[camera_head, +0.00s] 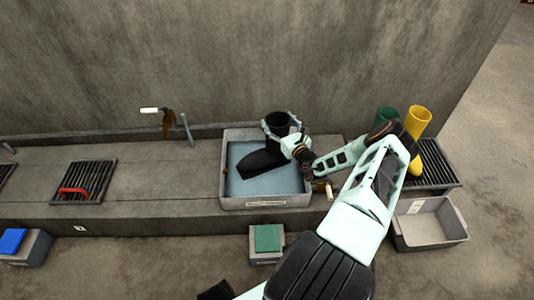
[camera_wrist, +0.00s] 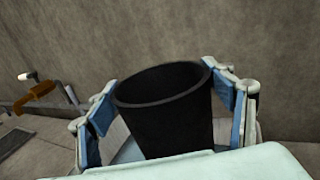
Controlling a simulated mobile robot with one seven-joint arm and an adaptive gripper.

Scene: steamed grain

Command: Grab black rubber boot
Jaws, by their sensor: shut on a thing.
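The black rubber boot (camera_head: 262,160) stands in a grey tub (camera_head: 228,192) with a blue-grey inside, on the concrete ledge. Its toe points to the lower left and its open top is up. My gripper (camera_head: 284,134) is at the boot's shaft, shut on it from the right. In the wrist view the boot's shaft (camera_wrist: 166,108) fills the middle, with blue-padded fingers of my gripper (camera_wrist: 168,108) on both sides of it. Whether the sole touches the tub floor cannot be told.
Green boots (camera_head: 387,113) and yellow boots (camera_head: 418,122) stand on a grate at the right. An empty grey bin (camera_head: 428,222) is below them. A tap (camera_head: 165,118) is on the wall. A grate with a red-handled brush (camera_head: 74,191) lies left. A concrete wall rises behind.

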